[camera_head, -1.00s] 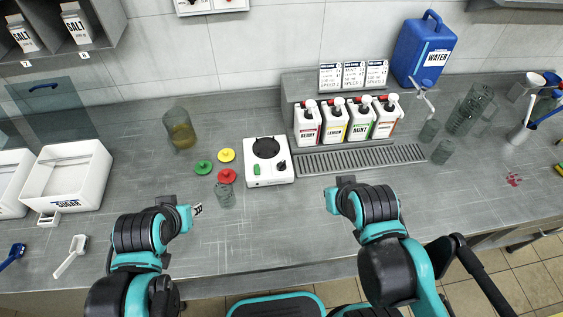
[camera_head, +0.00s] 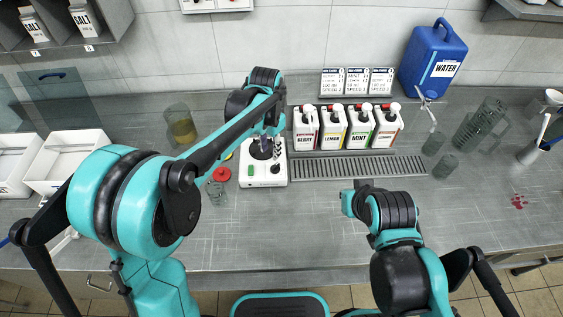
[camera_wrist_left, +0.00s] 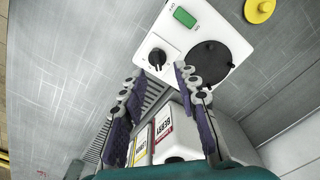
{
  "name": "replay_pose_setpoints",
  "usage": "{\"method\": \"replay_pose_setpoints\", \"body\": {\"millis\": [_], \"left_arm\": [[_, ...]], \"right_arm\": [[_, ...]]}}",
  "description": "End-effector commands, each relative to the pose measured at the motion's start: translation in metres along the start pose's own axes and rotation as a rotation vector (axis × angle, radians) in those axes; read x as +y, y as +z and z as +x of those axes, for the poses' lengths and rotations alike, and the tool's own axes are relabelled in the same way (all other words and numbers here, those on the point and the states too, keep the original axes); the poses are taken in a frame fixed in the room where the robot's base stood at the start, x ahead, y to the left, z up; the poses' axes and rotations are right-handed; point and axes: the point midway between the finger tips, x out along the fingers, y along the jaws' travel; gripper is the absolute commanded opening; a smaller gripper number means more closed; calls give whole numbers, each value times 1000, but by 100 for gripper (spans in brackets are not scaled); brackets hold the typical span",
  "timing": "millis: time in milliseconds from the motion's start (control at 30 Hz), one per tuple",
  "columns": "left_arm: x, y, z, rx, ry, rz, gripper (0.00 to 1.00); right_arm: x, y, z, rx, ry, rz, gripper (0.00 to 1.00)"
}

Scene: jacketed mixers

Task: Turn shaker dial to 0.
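The shaker (camera_head: 263,178) is a white box on the counter with a round black plate (camera_wrist_left: 209,62), a green switch (camera_wrist_left: 184,17) and a black dial (camera_wrist_left: 157,58). The dial also shows at its front right in the head view (camera_head: 275,169). The dial's setting is too small to read. My right wrist (camera_head: 352,202) hangs over the counter's front; its fingers are not distinguishable.
The counter in front is clear.

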Motion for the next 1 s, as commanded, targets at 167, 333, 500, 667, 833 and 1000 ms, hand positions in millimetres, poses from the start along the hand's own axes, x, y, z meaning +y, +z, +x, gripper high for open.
{"method": "replay_pose_setpoints", "body": {"millis": [167, 333, 500, 667, 833, 1000], "left_arm": [[4, -12, 14, -27, 13, 38, 31], [4, -12, 36, -28, 14, 39, 31], [5, -11, 65, -28, 13, 39, 31], [5, -10, 84, -27, 13, 38, 31], [5, -10, 91, -27, 13, 38, 31], [5, -10, 90, -27, 13, 38, 31]], "right_arm": [[0, 0, 0, 0, 0, 0, 0], [0, 5, 7, 0, 0, 0, 0], [0, 11, 15, 0, 0, 0, 0], [0, 14, 20, 0, 0, 0, 0], [0, 15, 21, 0, 0, 0, 0], [0, 15, 20, 0, 0, 0, 0]]}}
